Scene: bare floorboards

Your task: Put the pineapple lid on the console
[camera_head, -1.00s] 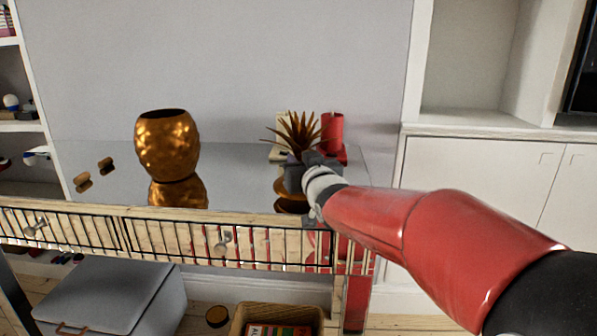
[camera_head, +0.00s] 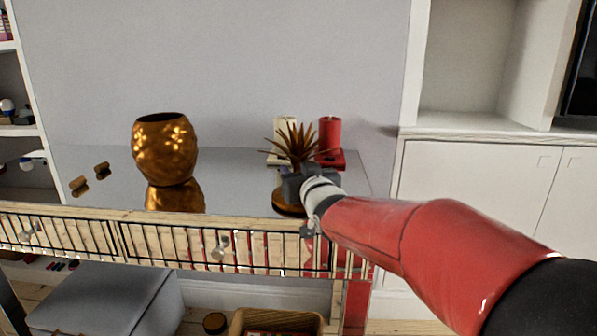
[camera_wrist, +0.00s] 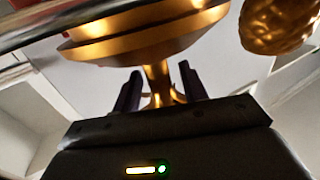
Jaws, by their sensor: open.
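The golden pineapple lid (camera_head: 296,143), with its spiky leaves upward, stands at the right of the mirror-topped console (camera_head: 240,180). Its round base looks to be on the top, though its reflection blurs the contact. My gripper (camera_head: 306,184) is beside the lid, below the leaves and in front of it. In the wrist view my gripper (camera_wrist: 158,90) is open, with its dark fingers on either side of the lid's golden stem (camera_wrist: 157,85). The lid's wide disc (camera_wrist: 145,35) fills the upper middle there. Whether the fingers touch the stem is unclear.
The open golden pineapple pot (camera_head: 165,155) stands left of centre on the console; it also shows in the wrist view (camera_wrist: 280,25). A red candle (camera_head: 330,135) and a cream candle (camera_head: 284,130) stand close behind the lid. The console's middle is clear.

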